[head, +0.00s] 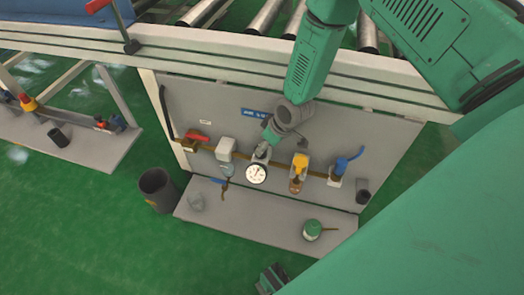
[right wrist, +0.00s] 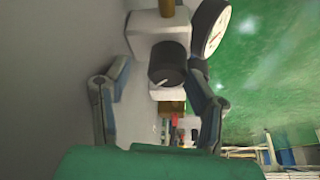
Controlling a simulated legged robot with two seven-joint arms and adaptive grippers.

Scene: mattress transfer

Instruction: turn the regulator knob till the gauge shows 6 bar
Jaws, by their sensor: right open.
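The regulator knob (right wrist: 167,63) is dark and round with a pale mark, on a white block (right wrist: 158,30) in the right wrist view. My right gripper (right wrist: 158,72) is open, its two fingers on either side of the knob with visible gaps; I cannot tell whether either touches it. In the head view my right gripper (head: 266,140) is over the panel just above the gauge and hides the knob. The gauge (head: 256,174) has a white face and dark rim; it also shows edge-on in the right wrist view (right wrist: 213,28). Its reading is too small to tell. My left gripper is not seen.
The grey panel (head: 340,130) carries a red-handled valve (head: 196,136), a yellow-handled part (head: 300,162) and a blue-handled valve (head: 348,160). A green-topped container (head: 312,230) stands on the shelf below (head: 260,226). A dark bin (head: 158,189) stands left of it on green floor.

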